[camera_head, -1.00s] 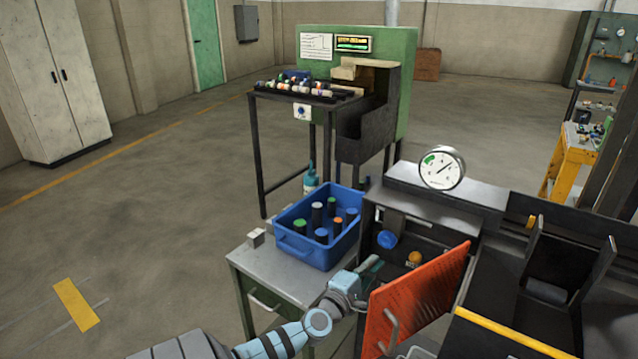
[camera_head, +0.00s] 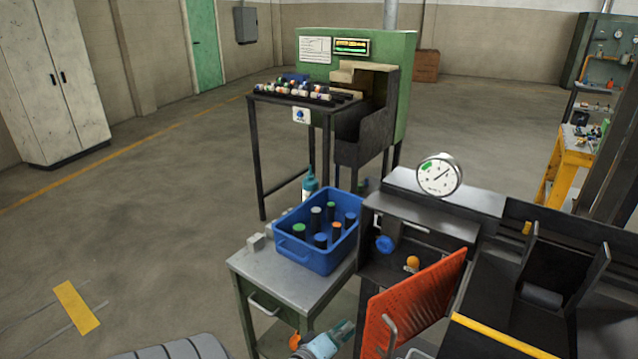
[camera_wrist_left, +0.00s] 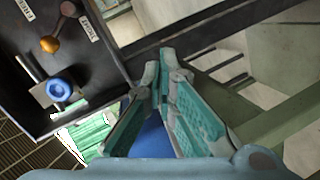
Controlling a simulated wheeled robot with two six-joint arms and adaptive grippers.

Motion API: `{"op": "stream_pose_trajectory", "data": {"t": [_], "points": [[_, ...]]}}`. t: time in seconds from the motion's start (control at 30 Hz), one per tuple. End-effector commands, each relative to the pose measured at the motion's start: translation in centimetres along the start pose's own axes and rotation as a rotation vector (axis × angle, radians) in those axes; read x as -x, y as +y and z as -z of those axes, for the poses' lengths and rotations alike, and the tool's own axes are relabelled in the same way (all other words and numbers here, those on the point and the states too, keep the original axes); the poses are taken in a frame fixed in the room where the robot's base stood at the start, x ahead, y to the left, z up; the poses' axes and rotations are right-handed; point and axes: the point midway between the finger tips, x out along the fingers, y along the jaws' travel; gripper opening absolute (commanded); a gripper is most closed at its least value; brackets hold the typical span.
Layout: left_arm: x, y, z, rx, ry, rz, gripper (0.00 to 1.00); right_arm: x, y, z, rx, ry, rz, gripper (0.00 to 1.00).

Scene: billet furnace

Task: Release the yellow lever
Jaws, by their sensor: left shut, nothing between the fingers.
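The yellow lever shows as an orange-yellow knob (camera_head: 412,263) inside the dark machine housing, behind the open orange perforated door. In the left wrist view the knob (camera_wrist_left: 50,45) is at the upper left, on a short stem beside two small labels. My left gripper (camera_head: 347,327) is low in front of the machine, beside the table, apart from the knob. In the wrist view its teal-padded fingers (camera_wrist_left: 161,66) are together at the tips, with nothing between them. My right gripper is not in view.
The orange door (camera_head: 418,300) stands open to the right of the left gripper. A blue knob (camera_head: 384,244) is left of the yellow one. A blue crate (camera_head: 290,245) with several cylinders sits on the metal table (camera_head: 262,275). A pressure gauge (camera_head: 439,175) stands on the machine.

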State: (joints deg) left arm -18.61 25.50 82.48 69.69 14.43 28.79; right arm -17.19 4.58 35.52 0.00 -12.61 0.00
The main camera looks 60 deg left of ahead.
Motion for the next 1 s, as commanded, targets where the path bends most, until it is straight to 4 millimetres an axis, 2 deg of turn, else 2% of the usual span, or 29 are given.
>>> {"op": "stream_pose_trajectory", "data": {"t": [0.37, 0.8, 1.0], "points": [[1.7, -6.5, -3.3, -0.251, -0.097, 0.144, 0.00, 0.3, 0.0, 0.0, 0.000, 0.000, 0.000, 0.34], [5.0, -13.6, -7.2, -0.514, -0.253, 0.297, 0.00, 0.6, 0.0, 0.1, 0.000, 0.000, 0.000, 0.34], [6.7, -16.2, -8.7, -0.611, -0.326, 0.352, 0.00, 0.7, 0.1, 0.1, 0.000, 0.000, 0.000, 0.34]]}}
